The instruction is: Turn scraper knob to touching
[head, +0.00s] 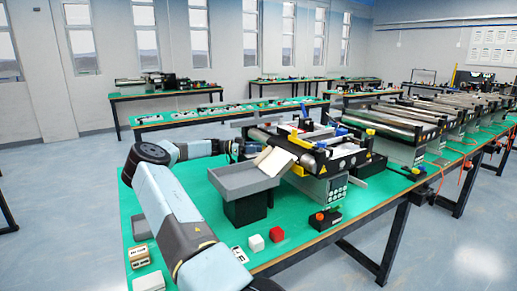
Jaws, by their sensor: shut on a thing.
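The nearest mini conveyor (335,158) stands on the green bench, with a black frame and yellow and blue parts. A cream tilted plate (276,161) sits at its left end, above a grey tray. My arm reaches from the lower middle up and across behind the tray. My gripper (248,147) is small in the view, at the conveyor's left end, and shut on what appears to be the scraper knob. The knob itself is hidden by the gripper. Whether the scraper touches the belt or roller is too small to tell.
The grey tray (228,178) stands on a black block beside my arm. More conveyors line the bench to the right.

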